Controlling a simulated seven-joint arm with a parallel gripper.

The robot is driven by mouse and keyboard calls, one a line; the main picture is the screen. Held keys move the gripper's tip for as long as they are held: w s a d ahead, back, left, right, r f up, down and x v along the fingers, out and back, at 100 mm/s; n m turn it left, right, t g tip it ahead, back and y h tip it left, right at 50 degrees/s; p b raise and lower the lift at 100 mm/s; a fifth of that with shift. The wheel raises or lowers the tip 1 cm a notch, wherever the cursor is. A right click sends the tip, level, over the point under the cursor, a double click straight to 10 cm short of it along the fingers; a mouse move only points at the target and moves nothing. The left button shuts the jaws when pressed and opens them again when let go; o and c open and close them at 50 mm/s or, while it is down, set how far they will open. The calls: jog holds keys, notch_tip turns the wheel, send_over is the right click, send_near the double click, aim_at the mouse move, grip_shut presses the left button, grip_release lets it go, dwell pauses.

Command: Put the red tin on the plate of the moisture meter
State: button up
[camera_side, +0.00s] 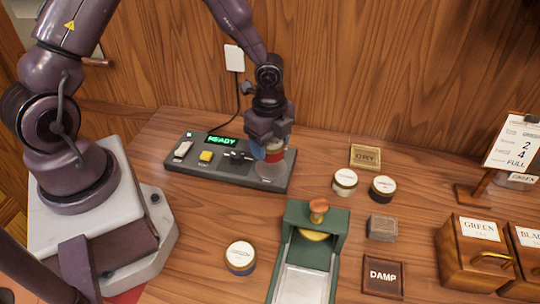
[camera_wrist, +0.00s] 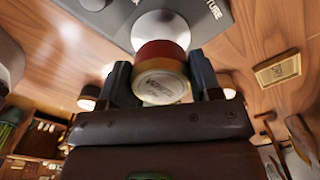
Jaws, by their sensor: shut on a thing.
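My gripper (camera_side: 270,149) is shut on the red tin (camera_side: 274,155), with a finger on either side. In the wrist view the tin (camera_wrist: 161,58) has a red band and a pale lettered lid facing the camera, between the two fingers (camera_wrist: 163,82). The tin is upright over the round pale plate (camera_side: 270,173) at the right end of the moisture meter (camera_side: 215,176). The plate (camera_wrist: 158,22) shows right behind the tin in the wrist view. I cannot tell whether the tin touches it. The meter's green display (camera_side: 222,141) reads READY.
A cream tin (camera_side: 345,181), a black tin (camera_side: 383,188) and a blue-banded tin (camera_side: 240,258) stand on the table. The green device (camera_side: 335,222) is in front. A DRY tray (camera_side: 365,157), DAMP tray (camera_side: 383,277), brown block (camera_side: 382,228) and wooden boxes (camera_side: 480,250) lie right.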

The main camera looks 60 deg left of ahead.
aim_at(270, 155)
jog(key=shift+f, duration=1.75)
jog(key=shift+f, duration=0.1)
jog(key=o, duration=0.9)
